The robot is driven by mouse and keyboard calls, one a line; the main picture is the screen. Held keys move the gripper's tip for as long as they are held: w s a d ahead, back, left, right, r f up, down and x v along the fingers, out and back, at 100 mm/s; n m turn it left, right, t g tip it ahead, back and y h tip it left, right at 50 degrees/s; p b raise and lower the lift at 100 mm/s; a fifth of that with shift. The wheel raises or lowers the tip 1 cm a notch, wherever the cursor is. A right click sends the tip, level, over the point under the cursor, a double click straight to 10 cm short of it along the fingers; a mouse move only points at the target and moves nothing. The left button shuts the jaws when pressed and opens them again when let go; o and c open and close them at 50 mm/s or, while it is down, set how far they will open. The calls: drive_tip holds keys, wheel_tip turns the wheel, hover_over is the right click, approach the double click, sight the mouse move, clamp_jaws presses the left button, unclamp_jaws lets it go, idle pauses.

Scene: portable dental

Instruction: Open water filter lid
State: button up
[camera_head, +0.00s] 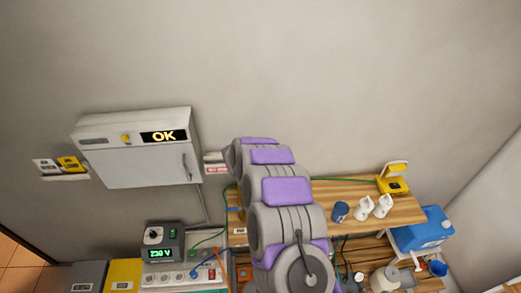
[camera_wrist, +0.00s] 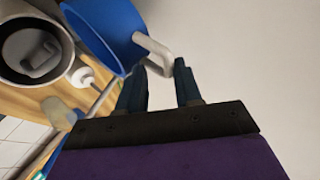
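No part is clearly recognisable as the water filter lid. In the wrist view, a blue round open-topped part (camera_wrist: 97,30) with a curved white handle (camera_wrist: 155,52) is at the upper left. My gripper (camera_wrist: 160,66) is open, its two dark blue fingers apart. The end of the white handle shows at the gap between the fingertips; I cannot tell whether it touches them. Beside the blue part is a pale cylinder (camera_wrist: 57,68) with a grey piece inside. In the head view, my arm hides my gripper.
A wooden bench (camera_head: 280,200) holds a blue cup (camera_head: 340,212), white bottles (camera_head: 364,208) and a yellow case (camera_head: 394,186). A blue container (camera_head: 422,236) stands right. A wall cabinet (camera_head: 150,165) reads OK; a meter (camera_head: 161,253) reads 230 V. The wall above is bare.

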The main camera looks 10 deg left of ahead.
drive_tip(key=shift+d+f, duration=0.1)
drive_tip(key=shift+f, duration=0.1)
drive_tip(key=b+v, duration=0.2)
drive_tip(key=v, duration=1.5)
drive_tip(key=shift+a+r, duration=0.2)
drive_tip(key=shift+r, duration=0.1)
